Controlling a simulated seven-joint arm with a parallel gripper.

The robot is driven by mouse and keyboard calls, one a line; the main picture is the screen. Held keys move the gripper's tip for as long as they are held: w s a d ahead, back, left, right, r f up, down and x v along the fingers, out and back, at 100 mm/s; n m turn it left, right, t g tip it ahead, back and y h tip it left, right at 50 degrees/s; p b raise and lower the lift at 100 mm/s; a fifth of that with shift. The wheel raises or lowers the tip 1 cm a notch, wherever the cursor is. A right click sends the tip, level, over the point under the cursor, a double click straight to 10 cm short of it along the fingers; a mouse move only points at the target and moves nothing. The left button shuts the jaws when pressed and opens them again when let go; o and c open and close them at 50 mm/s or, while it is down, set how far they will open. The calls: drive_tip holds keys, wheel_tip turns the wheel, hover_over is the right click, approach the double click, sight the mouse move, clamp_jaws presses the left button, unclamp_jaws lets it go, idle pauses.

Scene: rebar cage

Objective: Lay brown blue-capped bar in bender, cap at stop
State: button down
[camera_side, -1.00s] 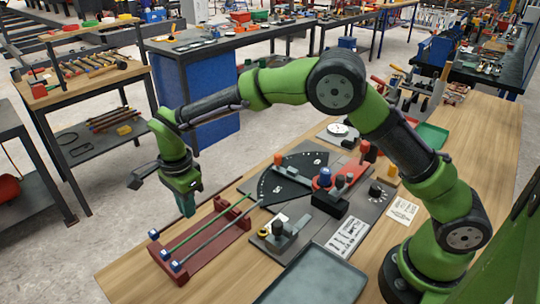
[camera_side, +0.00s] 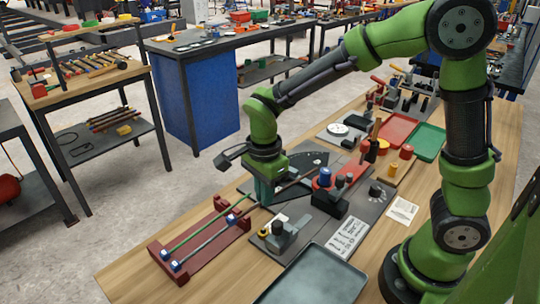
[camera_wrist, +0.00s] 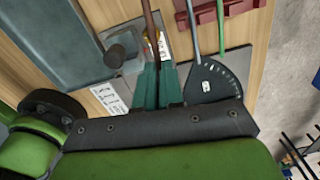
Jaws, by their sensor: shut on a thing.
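My gripper (camera_side: 264,200) is shut on the brown bar (camera_side: 287,189), with the bar running out on both sides of the fingers. Its blue cap (camera_side: 231,220) points to the lower left, by the near right end of the red rack in the picture. In the wrist view the brown bar (camera_wrist: 149,18) enters between the green fingertips (camera_wrist: 157,66). The bender (camera_side: 309,158), a dark plate with a marked fan-shaped scale, lies under and behind the gripper. Its scale also shows in the wrist view (camera_wrist: 212,87). I cannot tell whether the bar touches the bender.
The red rack (camera_side: 195,250) holds two other blue-capped bars, one green (camera_side: 195,233) and one grey-green (camera_side: 210,245). A grey block with a knob (camera_side: 287,237) stands in front of the gripper. A grey tray (camera_side: 313,278) lies at the front. Red (camera_side: 398,131) and green (camera_side: 430,142) trays lie behind.

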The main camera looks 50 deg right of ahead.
drive_tip(key=s+d+r+n, duration=0.1)
drive_tip(key=s+d, duration=0.5)
drive_tip(key=d, duration=0.5)
drive_tip(key=shift+d+r+n, duration=0.2)
drive_tip(key=shift+r+n, duration=0.05)
drive_tip(key=shift+n, duration=0.05)
drive_tip(key=shift+f, duration=0.1)
drive_tip(key=shift+f, duration=3.5)
drive_tip(key=shift+f, duration=0.2)
drive_tip(key=shift+r, duration=0.1)
drive_tip(key=shift+a, duration=0.5)
